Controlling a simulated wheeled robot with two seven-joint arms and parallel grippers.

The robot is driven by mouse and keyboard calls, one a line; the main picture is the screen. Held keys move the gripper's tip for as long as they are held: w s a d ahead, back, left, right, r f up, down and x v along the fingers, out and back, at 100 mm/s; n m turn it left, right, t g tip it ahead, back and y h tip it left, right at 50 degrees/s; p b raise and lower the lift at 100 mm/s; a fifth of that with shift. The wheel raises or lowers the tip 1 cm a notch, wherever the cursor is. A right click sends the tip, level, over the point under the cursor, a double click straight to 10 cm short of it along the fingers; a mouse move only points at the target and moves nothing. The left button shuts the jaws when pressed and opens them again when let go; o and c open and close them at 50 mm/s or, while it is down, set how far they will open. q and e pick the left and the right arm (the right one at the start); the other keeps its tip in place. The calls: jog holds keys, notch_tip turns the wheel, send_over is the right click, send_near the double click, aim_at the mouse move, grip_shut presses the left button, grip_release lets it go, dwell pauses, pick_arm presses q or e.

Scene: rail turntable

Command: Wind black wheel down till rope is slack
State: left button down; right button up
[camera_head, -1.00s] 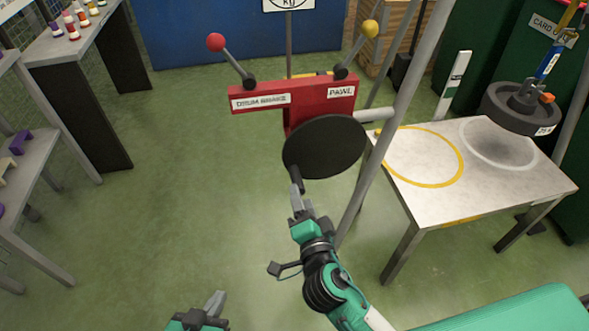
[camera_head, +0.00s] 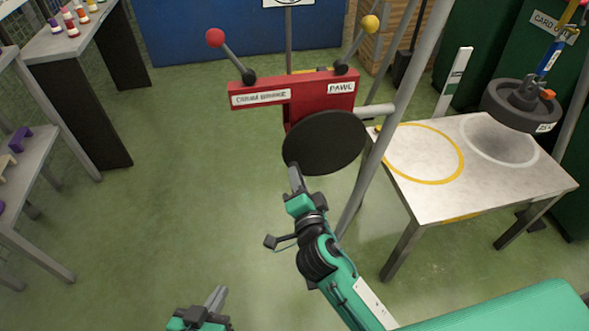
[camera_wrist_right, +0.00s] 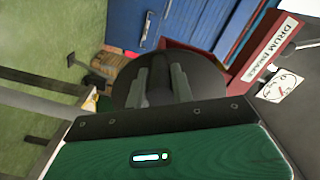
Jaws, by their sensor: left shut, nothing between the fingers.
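The black wheel (camera_head: 325,143) is on the front of the red winch (camera_head: 305,95) in the head view; its rim also shows in the right wrist view (camera_wrist_right: 205,83). My right gripper (camera_head: 295,180) is at the wheel's lower left edge. Its two fingers (camera_wrist_right: 160,85) reach to the wheel with something dark between them, likely the crank handle; whether they grip it is unclear. My left gripper (camera_head: 215,300) is shut and empty, low in the head view. A round black weight (camera_head: 510,106) hangs from a hook above the table (camera_head: 420,195), its shadow below.
A red-knobbed lever (camera_head: 232,58) and a yellow-knobbed lever (camera_head: 357,42) rise from the winch. A grey post (camera_head: 385,155) stands between winch and table. Shelves with small parts stand at the left. The green floor (camera_head: 190,190) between is clear.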

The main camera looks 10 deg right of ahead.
grip_shut()
jog(key=shift+d+f+n, duration=0.4)
jog(key=shift+f+n, duration=0.3)
jog(key=shift+n, duration=0.3)
jog(key=shift+d+f, duration=0.1)
jog(key=shift+f, duration=0.05)
jog(key=shift+n+b, duration=0.3)
jog(key=shift+d+f+n, duration=0.7)
jog(key=shift+n, duration=0.4)
jog(key=shift+d+f+n, duration=0.25)
jog(key=shift+d+n, duration=0.15)
jog(key=shift+n, duration=0.2)
jog(key=shift+d+f+n, duration=0.2)
jog(key=shift+d+n, duration=0.2)
jog(key=shift+n, duration=0.2)
